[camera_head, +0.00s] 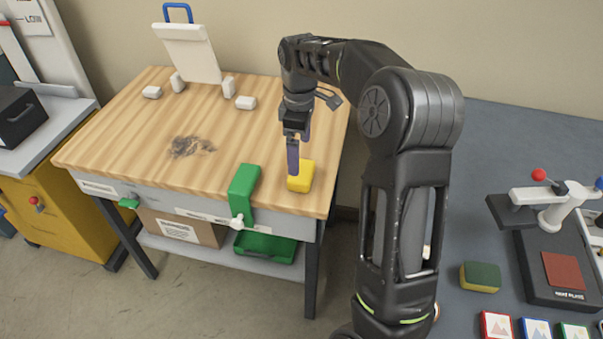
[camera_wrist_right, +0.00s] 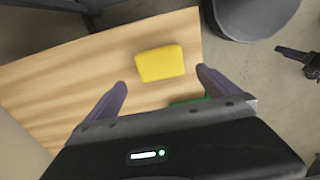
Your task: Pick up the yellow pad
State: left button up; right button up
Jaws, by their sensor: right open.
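The yellow pad (camera_head: 302,176) lies on the wooden tabletop (camera_head: 130,115) near its right front corner in the head view. In the right wrist view the yellow pad (camera_wrist_right: 160,63) lies on the wood beyond the fingertips, between their lines. My right gripper (camera_head: 297,160) points down at the pad, with its purple fingers partly in front of it. In the right wrist view the right gripper (camera_wrist_right: 160,80) is open, with nothing between its fingers. My left gripper is not clearly shown in the head view.
A green clamp (camera_head: 243,192) sits on the front table edge, left of the pad. White blocks (camera_head: 245,102) and a white board (camera_head: 187,53) stand toward the back. On the right grey bench lie a green-and-yellow sponge (camera_head: 480,277) and a press (camera_head: 557,262).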

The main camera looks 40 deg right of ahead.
aim_at(302, 170)
jog(key=shift+f, duration=1.3)
jog(key=f, duration=0.3)
jog(key=f+p, duration=0.1)
jog(key=f, duration=0.1)
jog(key=shift+s+d+f, duration=0.1)
jog(key=shift+s, duration=0.15)
jog(key=shift+c, duration=0.3)
jog(key=c, duration=1.2)
